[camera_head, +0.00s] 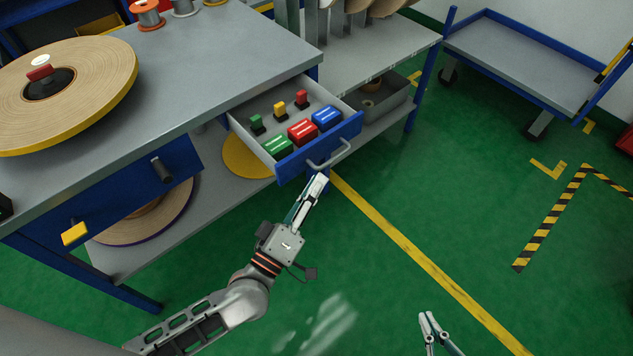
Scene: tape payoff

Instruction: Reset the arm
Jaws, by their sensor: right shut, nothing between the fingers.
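My left arm comes in from the lower left. Its gripper (318,182) points up toward the open drawer (351,130), with its tips just below the drawer's grey handle (329,155). I cannot tell whether its fingers are apart or touch the handle. My right gripper (428,318) is at the bottom edge, over the green floor; it is shut and empty. The rest of the right arm is out of view.
The drawer holds green (277,147), red (301,131) and blue (327,117) blocks and smaller coloured pieces. The grey workbench (190,75) bears a large tape roll (100,75). A blue-edged cart (520,62) stands at the upper right.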

